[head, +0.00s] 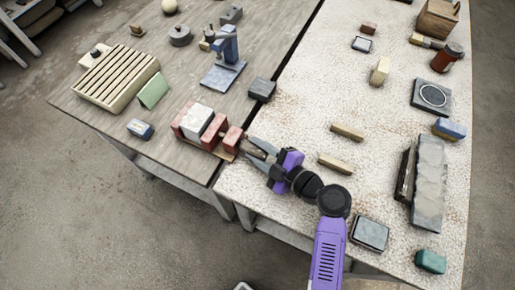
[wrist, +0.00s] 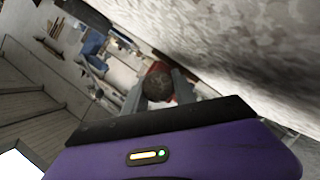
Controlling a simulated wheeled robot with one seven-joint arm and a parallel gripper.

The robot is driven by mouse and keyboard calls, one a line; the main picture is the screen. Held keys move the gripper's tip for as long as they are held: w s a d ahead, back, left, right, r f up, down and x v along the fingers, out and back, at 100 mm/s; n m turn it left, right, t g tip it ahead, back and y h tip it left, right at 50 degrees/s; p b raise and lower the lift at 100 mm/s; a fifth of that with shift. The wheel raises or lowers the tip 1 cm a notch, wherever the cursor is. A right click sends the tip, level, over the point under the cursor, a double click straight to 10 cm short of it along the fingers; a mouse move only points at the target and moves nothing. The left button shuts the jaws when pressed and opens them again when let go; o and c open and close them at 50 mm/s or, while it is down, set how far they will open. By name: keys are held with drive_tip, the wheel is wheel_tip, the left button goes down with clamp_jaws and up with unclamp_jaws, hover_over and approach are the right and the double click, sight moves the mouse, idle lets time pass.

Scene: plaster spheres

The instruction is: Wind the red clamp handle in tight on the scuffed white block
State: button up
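The red clamp (head: 232,140) stands on a thin wooden base at the edge of the grey wooden table. The scuffed white block (head: 197,121) sits between its red jaws. Whether the jaws touch the block on both sides I cannot tell. My gripper (head: 251,151) is at the clamp's right end, its grey fingers spread apart. The clamp's handle lies between the fingers, and its dark round end (wrist: 159,83) shows between them in the wrist view. The fingers look open around it; contact is hard to see. The rest of the handle is mostly hidden.
Wooden bars (head: 347,132) lie on the speckled table (head: 300,110) to the right. A dark gap separates the tables.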

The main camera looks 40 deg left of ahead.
clamp_jaws()
drive_tip(key=m+g+h+b, duration=0.1)
drive_tip(key=m+b, duration=0.1)
drive_tip(key=shift+f+m, duration=0.1)
drive_tip(key=shift+m, duration=0.3)
drive_tip(key=m+g+h+b, duration=0.1)
drive_tip(key=m+g+b, duration=0.1)
drive_tip(key=m+g, duration=0.1)
drive_tip(key=shift+w+m, duration=0.1)
drive_tip(key=shift+m, duration=0.3)
drive_tip(key=m+g+b, duration=0.2)
drive_tip(key=m, duration=0.1)
drive_tip(key=shift+m+g, duration=0.3)
drive_tip(key=shift+g, duration=0.1)
drive_tip(key=m+g+b, duration=0.2)
drive_tip(key=m, duration=0.1)
drive_tip(key=shift+m, duration=0.3)
drive_tip(key=shift+g, duration=0.3)
